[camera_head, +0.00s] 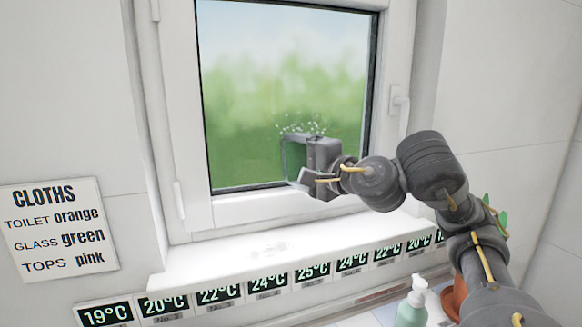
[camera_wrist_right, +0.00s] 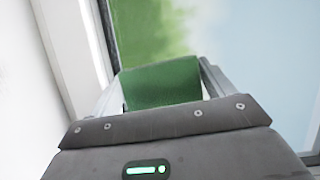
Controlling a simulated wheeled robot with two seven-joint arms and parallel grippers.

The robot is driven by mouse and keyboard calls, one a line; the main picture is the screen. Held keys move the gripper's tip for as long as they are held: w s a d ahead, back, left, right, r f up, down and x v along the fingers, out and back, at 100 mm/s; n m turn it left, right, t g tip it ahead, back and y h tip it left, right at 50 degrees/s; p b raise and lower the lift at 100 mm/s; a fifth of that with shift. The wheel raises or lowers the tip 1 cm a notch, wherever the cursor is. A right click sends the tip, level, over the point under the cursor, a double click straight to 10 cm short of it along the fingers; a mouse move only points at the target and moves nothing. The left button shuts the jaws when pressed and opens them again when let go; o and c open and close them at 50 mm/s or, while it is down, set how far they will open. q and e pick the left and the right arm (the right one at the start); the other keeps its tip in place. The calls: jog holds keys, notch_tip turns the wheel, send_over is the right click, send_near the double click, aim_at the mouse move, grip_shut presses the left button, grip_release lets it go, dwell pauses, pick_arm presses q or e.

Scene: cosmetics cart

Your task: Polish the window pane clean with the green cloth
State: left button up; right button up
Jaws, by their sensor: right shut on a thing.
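The window pane (camera_head: 265,75) stands in a white frame, with blurred green and pale sky behind it. A cluster of small white specks shows on the pane just above my right gripper. My right gripper (camera_head: 297,158) is at the lower right part of the pane and is shut on the green cloth (camera_head: 294,157). In the right wrist view the green cloth (camera_wrist_right: 162,84) spans between the two fingers, in front of the pane (camera_wrist_right: 215,40). I cannot tell whether the cloth touches the glass. My left gripper is not in view.
A white sill (camera_head: 255,255) runs below the window, with a row of temperature displays (camera_head: 220,296) along its front. A window handle (camera_head: 398,102) is on the right frame. A pump bottle (camera_head: 412,303) stands at lower right beneath my arm. A cloth sign (camera_head: 58,229) hangs at left.

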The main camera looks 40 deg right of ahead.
jog(key=shift+s, duration=0.1)
jog(key=shift+w+d+b, duration=0.25)
jog(key=shift+w+b, duration=0.65)
jog(key=shift+w, duration=0.1)
dwell(0.4)
jog(key=shift+s+d+f+b, duration=0.1)
jog(key=shift+s+d+b, duration=0.1)
jog(key=shift+d+b, duration=0.3)
jog(key=shift+s+d+f+b, duration=0.1)
jog(key=shift+s+d+b, duration=0.1)
jog(key=shift+d+b, duration=0.25)
jog(key=d, duration=0.1)
jog(key=s+d+b, duration=0.1)
jog(key=d, duration=0.1)
jog(key=shift+f+b, duration=0.1)
jog(key=shift+b, duration=0.2)
